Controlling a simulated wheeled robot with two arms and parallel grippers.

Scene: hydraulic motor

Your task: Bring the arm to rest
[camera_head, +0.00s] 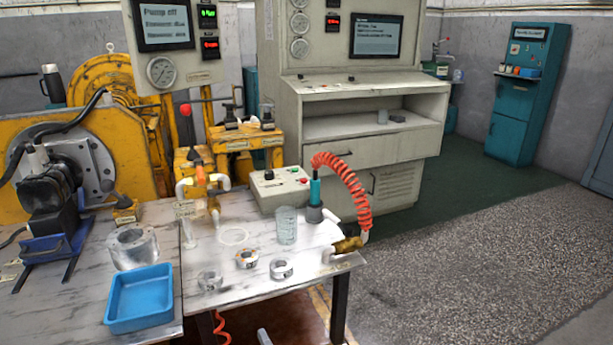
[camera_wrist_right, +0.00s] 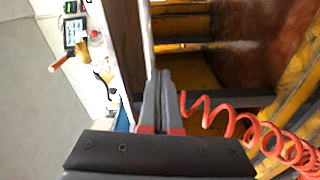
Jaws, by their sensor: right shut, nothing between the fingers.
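My right gripper (camera_head: 264,337) shows only as a small grey tip at the bottom edge of the head view, below the front edge of the worktable (camera_head: 262,278). In the right wrist view its two fingers (camera_wrist_right: 158,92) lie together, shut and empty. The fingers point along the table's edge, with a coiled red hose (camera_wrist_right: 235,122) beside them; I cannot tell whether they touch. Most of the right arm is out of the head view. My left gripper is not in view.
A blue tray (camera_head: 140,317), a metal cylinder (camera_head: 133,247), several metal rings and a glass beaker (camera_head: 286,226) stand on the tables. A control box (camera_head: 280,190) sits behind them. A red coiled hose (camera_head: 350,185) arches at the table's right. Open floor (camera_head: 480,250) lies to the right.

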